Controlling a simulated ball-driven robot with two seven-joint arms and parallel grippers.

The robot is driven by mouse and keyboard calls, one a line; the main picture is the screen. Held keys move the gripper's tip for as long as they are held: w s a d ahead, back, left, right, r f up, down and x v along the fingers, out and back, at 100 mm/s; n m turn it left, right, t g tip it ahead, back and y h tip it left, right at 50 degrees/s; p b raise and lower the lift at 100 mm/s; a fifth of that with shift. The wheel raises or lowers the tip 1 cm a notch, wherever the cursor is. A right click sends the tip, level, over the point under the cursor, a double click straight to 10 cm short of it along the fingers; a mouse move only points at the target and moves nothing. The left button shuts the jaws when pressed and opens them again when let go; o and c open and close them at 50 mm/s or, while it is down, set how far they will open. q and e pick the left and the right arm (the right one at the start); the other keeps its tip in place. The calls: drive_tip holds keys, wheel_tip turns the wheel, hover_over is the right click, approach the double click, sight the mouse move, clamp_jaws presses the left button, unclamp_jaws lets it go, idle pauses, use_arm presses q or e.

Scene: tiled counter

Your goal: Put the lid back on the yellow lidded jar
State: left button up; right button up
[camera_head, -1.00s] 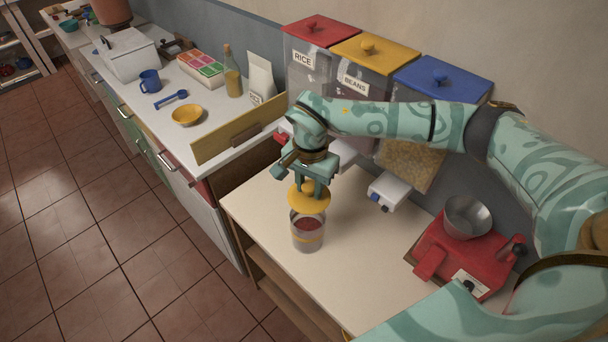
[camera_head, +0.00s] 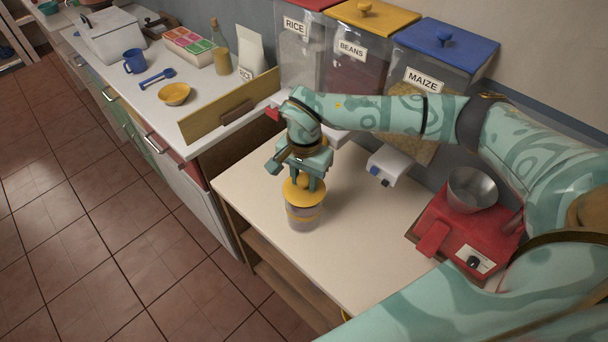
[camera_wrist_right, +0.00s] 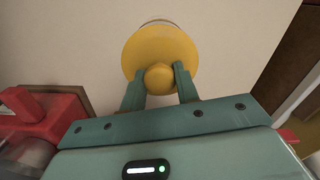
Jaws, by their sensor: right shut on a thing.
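The yellow lidded jar (camera_head: 303,217) is a clear jar with a yellow band, standing upright on the pale counter. The yellow lid (camera_head: 291,191) sits at the jar's mouth, looking level in the head view; whether it is fully seated I cannot tell. My right gripper (camera_head: 309,181) is above the jar, shut on the lid's round knob. In the right wrist view the knob (camera_wrist_right: 159,78) is between the two fingers, and the lid (camera_wrist_right: 160,48) hides nearly all of the jar. My left gripper is not in view.
A red scale (camera_head: 462,232) with a metal bowl (camera_head: 472,188) stands at the right. Bins labelled rice, beans and maize (camera_head: 424,80) line the wall behind my right arm. A wooden board (camera_head: 205,123) edges the counter at left.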

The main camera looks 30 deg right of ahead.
idle(0.4)
drive_tip(key=shift+r+p, duration=0.1)
drive_tip(key=shift+p, duration=0.3)
idle(0.5)
drive_tip(key=shift+f, duration=0.2)
idle(0.9)
drive_tip(key=shift+p, duration=0.3)
idle(0.4)
drive_tip(key=o, duration=1.5)
drive_tip(key=shift+r, duration=0.1)
